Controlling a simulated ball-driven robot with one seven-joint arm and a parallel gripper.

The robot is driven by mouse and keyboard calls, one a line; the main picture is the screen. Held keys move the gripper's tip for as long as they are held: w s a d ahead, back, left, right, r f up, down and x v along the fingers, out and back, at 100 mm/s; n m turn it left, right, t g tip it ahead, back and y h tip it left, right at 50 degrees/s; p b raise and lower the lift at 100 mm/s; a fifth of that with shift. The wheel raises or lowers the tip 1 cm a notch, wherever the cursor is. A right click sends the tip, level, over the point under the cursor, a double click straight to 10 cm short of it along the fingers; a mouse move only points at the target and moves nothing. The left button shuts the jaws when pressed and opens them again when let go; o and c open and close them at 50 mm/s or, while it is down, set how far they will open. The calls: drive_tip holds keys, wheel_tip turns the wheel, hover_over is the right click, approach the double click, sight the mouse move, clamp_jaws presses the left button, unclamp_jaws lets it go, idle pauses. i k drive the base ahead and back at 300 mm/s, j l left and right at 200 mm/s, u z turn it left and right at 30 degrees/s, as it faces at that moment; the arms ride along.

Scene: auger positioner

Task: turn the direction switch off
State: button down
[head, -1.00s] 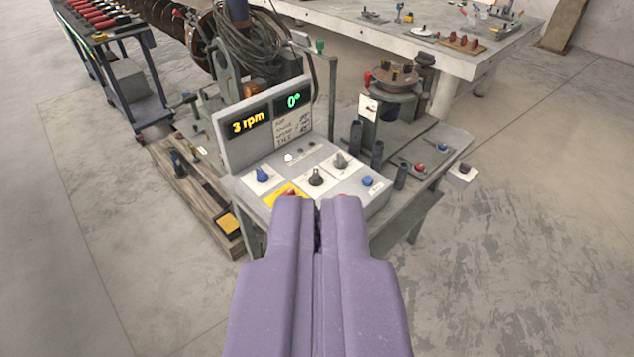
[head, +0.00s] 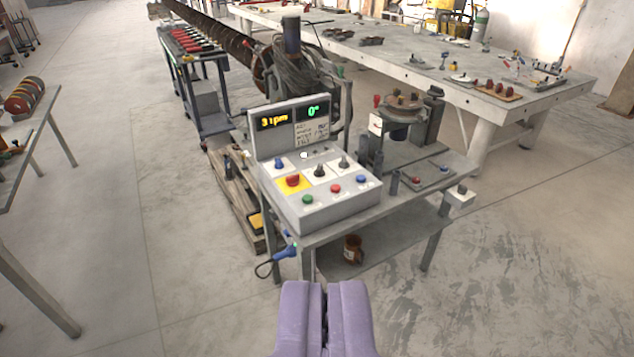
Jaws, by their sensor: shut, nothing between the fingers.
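A grey control box (head: 334,208) stands on a metal stand, with a display panel (head: 270,146) at its back reading "3 rpm" and "0°". Its top has three knobs: a blue one (head: 279,163) at left, a black one (head: 319,171) in the middle and a dark grey one (head: 344,162) at right. Their labels are too small to read, so I cannot tell which is the direction switch. My purple gripper (head: 326,286) is shut and empty, low in the picture, in front of the box and apart from it.
A red mushroom button (head: 292,181) on yellow and green, red and blue buttons sit near the knobs. A blue-handled tool (head: 287,252) with a cord hangs at the stand's front left. A brown mug (head: 352,248) stands on the lower shelf. The floor at right is clear.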

sight(319, 172)
drive_tip(key=i+l, duration=0.1)
drive_tip(key=i, duration=0.35)
drive_tip(key=i+l+u, duration=0.15)
drive_tip(key=i, duration=0.35)
drive_tip(key=i+l, duration=0.1)
drive_tip(key=i, duration=0.35)
drive_tip(key=i+l+u, duration=0.15)
drive_tip(key=i, duration=0.3)
drive_tip(key=i+l, duration=0.25)
drive_tip(key=i, duration=0.2)
drive_tip(key=i+l+u, duration=0.1)
drive_tip(key=i, duration=0.35)
drive_tip(key=l, duration=0.1)
